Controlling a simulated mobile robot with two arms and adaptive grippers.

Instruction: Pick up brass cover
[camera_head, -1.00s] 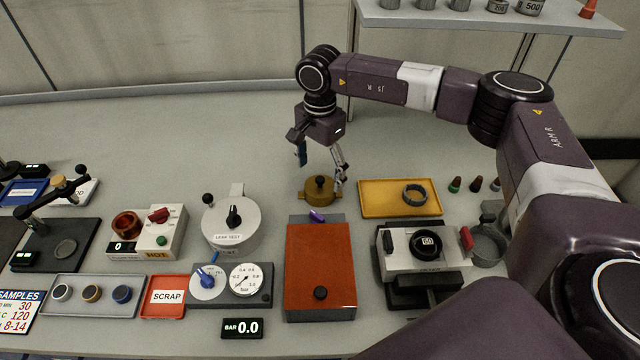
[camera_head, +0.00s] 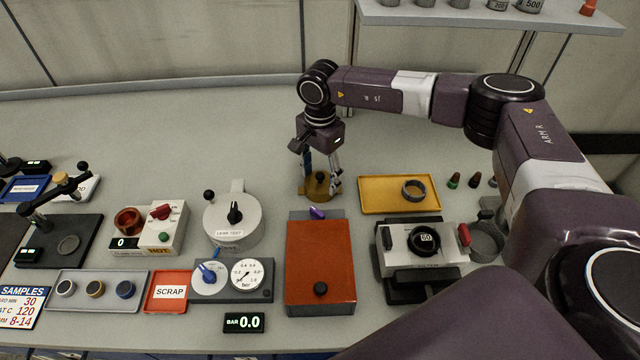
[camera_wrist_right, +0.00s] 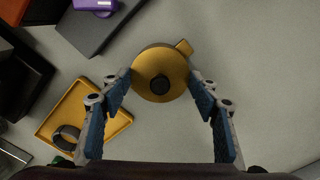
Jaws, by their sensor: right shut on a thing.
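The brass cover (camera_head: 318,190) is a round golden disc with a dark knob on top. It stands on the bench behind the orange-red box. In the right wrist view the brass cover (camera_wrist_right: 156,62) lies between the fingertips, its small tab pointing to the upper right. My right gripper (camera_head: 321,178) comes down on it from above and is shut on it, with a finger at each side (camera_wrist_right: 160,88). I cannot tell whether the cover is clear of the bench. My left gripper is not in view.
A yellow tray (camera_head: 375,206) with a dark ring (camera_head: 414,190) lies to the right of the cover. The orange-red box (camera_head: 320,262) is in front, with a purple piece (camera_head: 317,212) at its back. The bench behind the cover is clear.

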